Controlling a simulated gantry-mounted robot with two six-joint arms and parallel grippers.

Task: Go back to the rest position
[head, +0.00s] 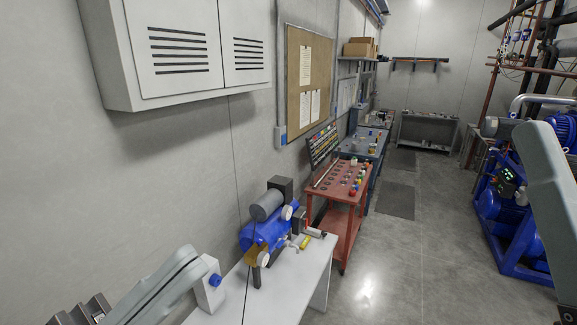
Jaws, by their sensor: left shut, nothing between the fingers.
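My left arm shows at the bottom left, in front of the wall and near the left end of the white bench (300,285). My left gripper (84,313) is at the lower left edge of the head view, partly cut off by the frame. It is shut and empty, apart from any object. A large link of my right arm fills the right edge, but my right gripper is out of view.
A blue machine with a grey motor (267,230) stands on the white bench. A red cart (340,215) with small coloured parts is beyond it. A wall cabinet (190,50) hangs above left. Blue pump equipment (500,205) stands at right. The middle floor is clear.

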